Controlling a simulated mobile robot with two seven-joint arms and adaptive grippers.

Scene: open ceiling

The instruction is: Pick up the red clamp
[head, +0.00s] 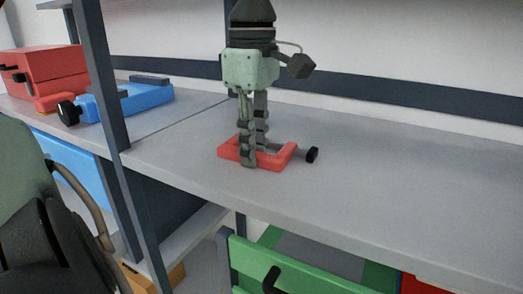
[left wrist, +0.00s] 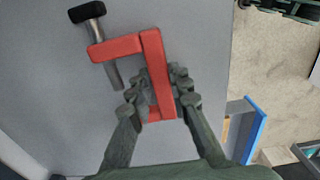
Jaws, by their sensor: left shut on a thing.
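The red clamp (head: 277,160) is a C-shaped frame with a grey screw and a black knob. It is at the grey shelf top in the head view, its knob pointing right. In the left wrist view the red clamp (left wrist: 157,72) lies between the fingers, with its knob at the upper left. My left gripper (head: 254,158) reaches down from above and is shut on the clamp's frame. It also shows in the left wrist view (left wrist: 162,100), a finger on each side of the red bar. I cannot tell whether the clamp touches the shelf. My right gripper is not in view.
A blue tool (head: 128,100) and a red box (head: 45,68) stand at the left, beyond a dark upright post (head: 101,75). A green crate (head: 300,268) is below the shelf's front edge. The shelf (head: 400,185) is clear to the right.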

